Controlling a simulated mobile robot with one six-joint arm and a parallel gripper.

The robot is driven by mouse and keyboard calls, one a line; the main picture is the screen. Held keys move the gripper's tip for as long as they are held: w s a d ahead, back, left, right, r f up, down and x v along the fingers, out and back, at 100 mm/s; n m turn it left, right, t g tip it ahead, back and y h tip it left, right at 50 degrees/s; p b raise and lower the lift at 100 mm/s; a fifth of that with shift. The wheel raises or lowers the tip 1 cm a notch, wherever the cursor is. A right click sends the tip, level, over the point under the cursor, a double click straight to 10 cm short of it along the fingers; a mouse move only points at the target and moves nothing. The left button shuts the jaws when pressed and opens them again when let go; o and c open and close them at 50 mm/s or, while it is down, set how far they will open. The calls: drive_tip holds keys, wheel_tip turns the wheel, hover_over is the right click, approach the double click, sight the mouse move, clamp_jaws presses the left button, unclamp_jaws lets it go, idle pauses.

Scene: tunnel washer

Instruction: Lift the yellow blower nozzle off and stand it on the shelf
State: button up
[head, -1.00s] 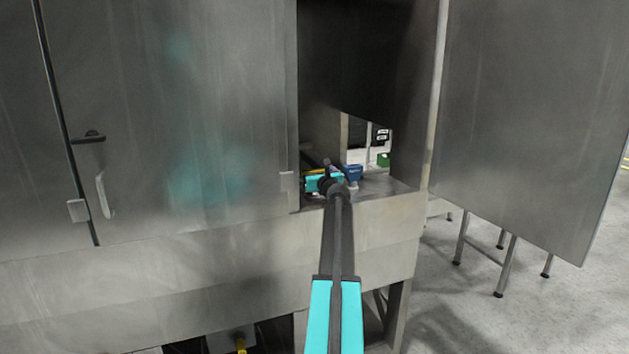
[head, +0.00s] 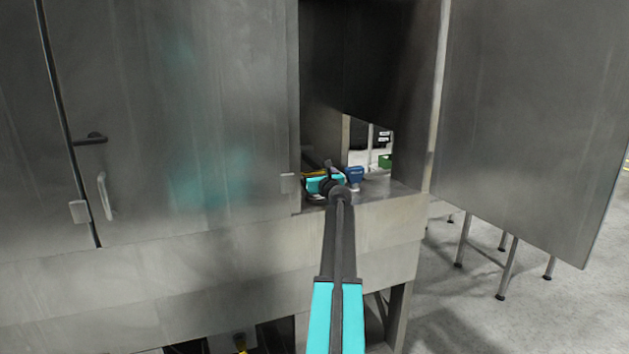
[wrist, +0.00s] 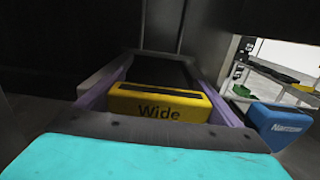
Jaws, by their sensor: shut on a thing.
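The yellow blower nozzle (wrist: 158,104), marked "Wide", sits between the purple fingers of my gripper (wrist: 160,72) in the wrist view. My gripper is shut on it. In the head view only a thin yellow strip shows behind my turquoise gripper (head: 322,184), inside the open metal cabinet. A blue nozzle (wrist: 282,124), marked "Narrow", stands just right of my gripper; it also shows in the head view (head: 354,174). The metal ledge (head: 385,188) at the opening lies beneath them. The yellow nozzle's underside is hidden, so I cannot tell whether it touches anything.
The opening has a left door panel (head: 190,110) and a wide open door (head: 530,120) at the right. A dark slanted panel (head: 350,60) hangs above. A rack (wrist: 275,78) with a green bin (wrist: 241,90) stands beyond. The ledge right of the blue nozzle is clear.

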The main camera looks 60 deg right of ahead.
drive_tip(key=shift+r, duration=0.2)
wheel_tip(320, 180, up, 10)
drive_tip(key=shift+f+b, duration=0.15)
drive_tip(key=shift+b, duration=0.25)
idle(0.7)
